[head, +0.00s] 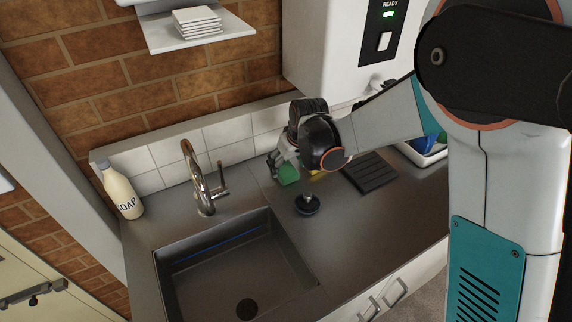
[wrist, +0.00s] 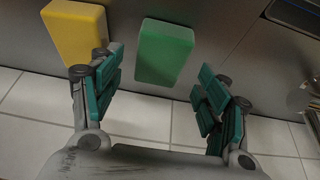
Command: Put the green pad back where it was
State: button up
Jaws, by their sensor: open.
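The green pad (wrist: 165,52) lies on the grey counter near the tiled wall. In the wrist view it shows between and beyond my open fingers, and I see no finger touching it. In the head view the green pad (head: 288,174) shows just below my gripper (head: 280,160), partly hidden by it. My gripper in the wrist view (wrist: 160,100) is open and empty. A yellow pad (wrist: 77,32) lies left of the green one in the wrist view, near the left finger; in the head view it is mostly hidden behind my gripper.
A sink (head: 235,265) with a tap (head: 204,180) is to the left. A black round stopper (head: 307,204) stands on the counter in front of my gripper. A dark ribbed mat (head: 370,173) lies to the right. A soap bottle (head: 121,192) stands at the far left.

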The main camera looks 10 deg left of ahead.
jog(key=p+v, duration=0.2)
jog(key=v, duration=0.7)
